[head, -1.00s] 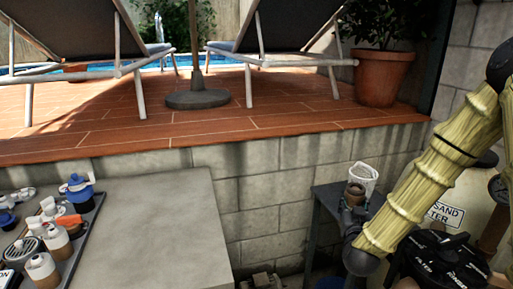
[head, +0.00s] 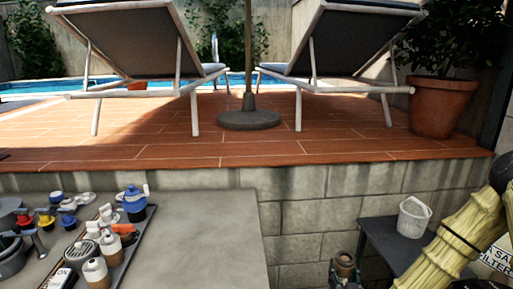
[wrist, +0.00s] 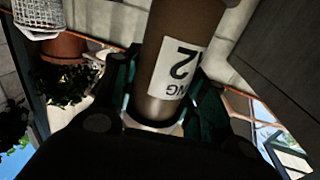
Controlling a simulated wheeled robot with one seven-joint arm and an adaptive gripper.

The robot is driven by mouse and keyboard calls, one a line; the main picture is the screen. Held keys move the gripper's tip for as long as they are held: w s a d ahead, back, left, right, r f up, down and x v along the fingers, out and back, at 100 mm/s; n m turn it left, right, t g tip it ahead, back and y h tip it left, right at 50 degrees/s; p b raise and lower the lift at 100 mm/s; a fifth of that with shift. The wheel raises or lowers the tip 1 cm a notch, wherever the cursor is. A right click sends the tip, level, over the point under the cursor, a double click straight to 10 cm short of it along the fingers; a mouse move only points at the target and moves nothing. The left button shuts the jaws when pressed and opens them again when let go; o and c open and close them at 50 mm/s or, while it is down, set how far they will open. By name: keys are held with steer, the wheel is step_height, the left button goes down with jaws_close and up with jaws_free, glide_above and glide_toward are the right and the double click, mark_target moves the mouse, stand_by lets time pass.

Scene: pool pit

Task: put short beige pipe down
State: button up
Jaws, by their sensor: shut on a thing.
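The short beige pipe, brownish in this light, shows large in the wrist view (wrist: 185,40), with a white label printed in dark letters. My gripper (wrist: 163,98) is shut on it, one dark green finger on each side. The pipe's far end is out of the wrist view.
A grey counter (head: 205,235) fills the lower left, with much bare top. A tray (head: 128,252) of valves and fittings lies on its left part. A dark table (head: 385,235) at right bears a white basket (head: 413,217).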

steer(key=s+a+f+n+y+p, duration=0.1)
steer(key=s+a+f, duration=0.2)
steer(key=a, duration=0.5)
steer(key=shift+s+f+y, duration=0.15)
steer(key=shift+f+y, duration=0.15)
steer(key=shift+y, duration=0.1)
